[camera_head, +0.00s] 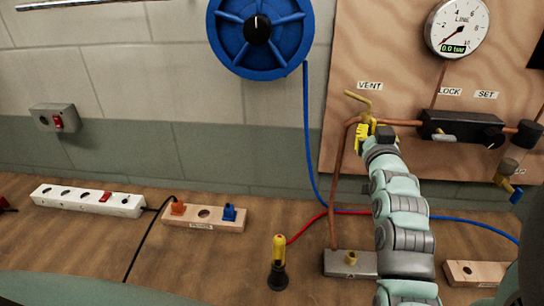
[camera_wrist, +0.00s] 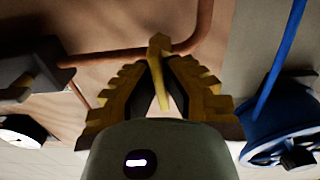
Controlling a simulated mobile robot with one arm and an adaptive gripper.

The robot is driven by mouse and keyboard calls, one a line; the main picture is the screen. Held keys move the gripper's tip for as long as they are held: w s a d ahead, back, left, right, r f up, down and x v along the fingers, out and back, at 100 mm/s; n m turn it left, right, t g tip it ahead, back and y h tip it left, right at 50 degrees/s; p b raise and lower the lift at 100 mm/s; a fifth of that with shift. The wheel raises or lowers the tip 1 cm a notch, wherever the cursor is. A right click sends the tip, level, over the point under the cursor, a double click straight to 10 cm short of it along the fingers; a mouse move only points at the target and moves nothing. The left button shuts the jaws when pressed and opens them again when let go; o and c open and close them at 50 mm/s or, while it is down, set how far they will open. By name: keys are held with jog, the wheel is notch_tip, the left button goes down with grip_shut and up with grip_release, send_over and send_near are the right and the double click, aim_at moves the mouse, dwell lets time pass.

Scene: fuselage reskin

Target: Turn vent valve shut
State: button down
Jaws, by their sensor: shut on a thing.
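The vent valve's brass-yellow handle (camera_head: 358,99) stands out from the plywood panel below the VENT label, at the copper pipe. Its upper end is bent and points to the upper left in the head view. My gripper (camera_head: 369,130) is at the valve from below, with its yellow fingers around the handle's lower part. In the wrist view, my gripper (camera_wrist: 163,76) is shut on the handle (camera_wrist: 159,47), which shows between the two toothed fingers. The valve body is mostly hidden behind the fingers.
A gauge (camera_head: 457,28) reading 0.0 bar and a black valve block (camera_head: 460,127) are right of the vent. A blue hose reel (camera_head: 260,35) hangs to the left. The bench holds a white power strip (camera_head: 88,200), a wooden socket block (camera_head: 204,214) and a yellow-handled tool (camera_head: 279,262).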

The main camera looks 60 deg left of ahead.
jog(key=shift+m+b, duration=0.45)
jog(key=shift+m, duration=0.05)
jog(key=c, duration=1.1)
grip_release()
jog(key=shift+o, duration=0.2)
jog(key=shift+d, duration=0.1)
jog(key=v, duration=1.1)
jog(key=shift+s+d, duration=0.25)
jog(key=shift+d, duration=0.1)
